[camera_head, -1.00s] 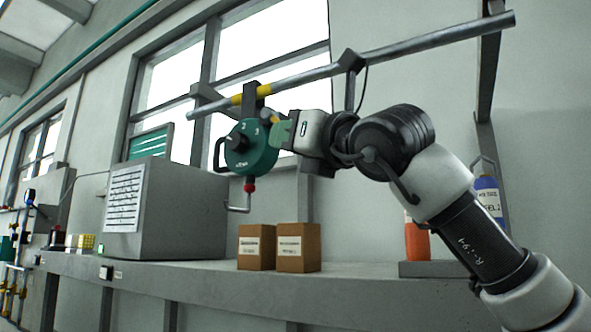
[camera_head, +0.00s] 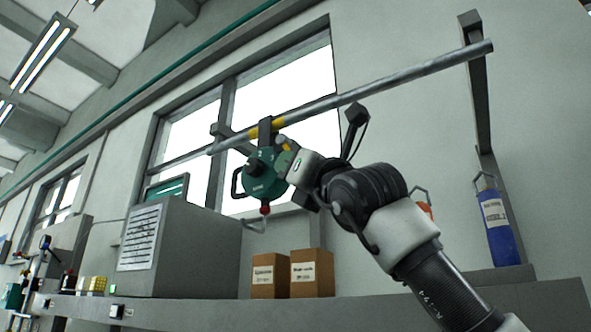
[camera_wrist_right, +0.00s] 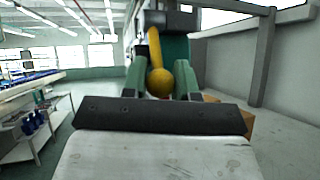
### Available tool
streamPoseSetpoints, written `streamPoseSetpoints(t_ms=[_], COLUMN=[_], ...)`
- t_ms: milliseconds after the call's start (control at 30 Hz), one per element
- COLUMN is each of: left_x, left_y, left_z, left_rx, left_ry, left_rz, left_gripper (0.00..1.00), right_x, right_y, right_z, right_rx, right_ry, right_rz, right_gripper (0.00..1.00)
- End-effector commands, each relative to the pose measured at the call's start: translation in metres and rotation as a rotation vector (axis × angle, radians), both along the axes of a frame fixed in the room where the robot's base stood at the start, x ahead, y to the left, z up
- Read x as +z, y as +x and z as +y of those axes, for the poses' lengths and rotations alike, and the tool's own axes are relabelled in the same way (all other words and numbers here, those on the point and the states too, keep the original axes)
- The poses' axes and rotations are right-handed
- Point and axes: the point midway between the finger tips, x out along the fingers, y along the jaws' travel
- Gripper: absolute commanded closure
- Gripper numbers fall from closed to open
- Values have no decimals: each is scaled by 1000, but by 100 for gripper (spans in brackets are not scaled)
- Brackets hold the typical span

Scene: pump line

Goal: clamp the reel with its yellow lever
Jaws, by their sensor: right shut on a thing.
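The green round reel (camera_head: 262,183) hangs by its grey hook (camera_head: 265,131) from a sloping pipe (camera_head: 400,84), at a yellow band on the pipe. The reel has a black side handle and a red piece below. Its yellow lever (camera_wrist_right: 154,48) ends in a yellow ball knob (camera_wrist_right: 160,84), seen in the right wrist view. My right gripper (camera_head: 287,160) is beside the reel's upper right. Its green fingers (camera_wrist_right: 161,76) are shut on the knob, one on each side. Whether the hook is tight on the pipe cannot be told. My left gripper is not in view.
A grey cabinet (camera_head: 192,246) stands on the ledge (camera_head: 215,312) below left. Two brown boxes (camera_head: 291,273) stand below the reel. A blue bottle (camera_head: 497,228) stands at the right. A bracket (camera_head: 481,100) supports the pipe's right end; windows are behind.

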Motion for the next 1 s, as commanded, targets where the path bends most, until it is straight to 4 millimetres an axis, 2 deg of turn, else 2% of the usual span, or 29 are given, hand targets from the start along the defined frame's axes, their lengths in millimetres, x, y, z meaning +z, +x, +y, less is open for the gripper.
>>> streamPoseSetpoints(t_ms=[100, 133, 267, 600, 767, 1000], left_x=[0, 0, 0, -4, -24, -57], left_y=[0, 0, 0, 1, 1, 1], left_z=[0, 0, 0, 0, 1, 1], left_rx=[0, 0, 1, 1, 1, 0], left_ry=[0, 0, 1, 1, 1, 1], left_rz=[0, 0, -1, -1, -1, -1], left_gripper=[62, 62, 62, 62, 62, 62], right_x=[-1, -1, -1, -4, -20, -48], right_y=[0, 0, 0, -2, -16, -49], right_z=[1, 0, 0, -2, -11, -35], right_rx=[1, 1, 1, 0, 1, 1], right_ry=[-1, -1, -1, -1, 0, 0], right_rz=[2, 2, 2, 1, -1, -1], right_gripper=[100, 67, 47, 46, 46, 46])
